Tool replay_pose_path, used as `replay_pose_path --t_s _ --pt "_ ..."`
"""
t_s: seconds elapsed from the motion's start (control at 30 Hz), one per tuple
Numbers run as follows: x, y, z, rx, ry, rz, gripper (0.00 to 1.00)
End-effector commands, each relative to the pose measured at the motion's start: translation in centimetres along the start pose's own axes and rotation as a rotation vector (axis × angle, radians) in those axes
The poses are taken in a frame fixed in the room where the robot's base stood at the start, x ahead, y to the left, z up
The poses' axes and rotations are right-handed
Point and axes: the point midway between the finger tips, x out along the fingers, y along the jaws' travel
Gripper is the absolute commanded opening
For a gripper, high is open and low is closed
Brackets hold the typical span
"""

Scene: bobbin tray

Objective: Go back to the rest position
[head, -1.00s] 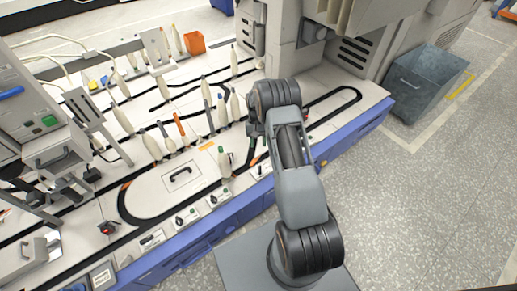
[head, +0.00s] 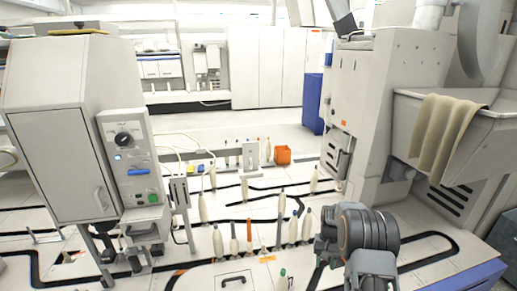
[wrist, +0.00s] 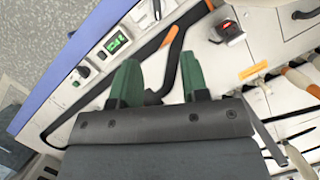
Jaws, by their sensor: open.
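My gripper (wrist: 160,82) shows in the wrist view with its two green fingers apart and nothing between them. It is above the white bench top with its black track. Several cream bobbins (head: 217,243) stand upright on the bench to the left of my arm. In the wrist view bobbins (wrist: 300,80) lie to the right of the gripper, apart from it.
A grey-white machine cabinet (head: 60,140) stands at the left and a large machine (head: 375,110) at the right, with a cloth (head: 440,125) over its ledge. An orange box (head: 283,156) sits at the back of the bench. The blue bench edge (wrist: 70,62) shows in the wrist view.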

Motion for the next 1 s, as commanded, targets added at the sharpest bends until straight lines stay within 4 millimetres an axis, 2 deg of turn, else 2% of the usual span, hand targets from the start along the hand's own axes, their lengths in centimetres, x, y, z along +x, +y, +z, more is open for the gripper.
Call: replay_pose_path --t_s 0.03,0.2,0.4,0.5,0.63,0.8,1.0 --pt "-4.8 -0.6 2.0 -0.016 0.037 0.003 0.41" --pt "-15.8 -2.2 8.9 -0.071 0.157 0.010 0.41" --pt "-26.1 -3.5 18.4 -0.142 0.304 0.014 0.41" --pt "-30.0 -3.9 23.2 -0.177 0.376 0.014 0.41" --pt "-33.7 -4.0 28.8 -0.219 0.464 0.012 0.41" --pt "-36.3 -3.8 34.2 -0.263 0.555 0.008 0.41" --pt "-37.2 -3.6 37.5 -0.293 0.618 0.004 0.41"
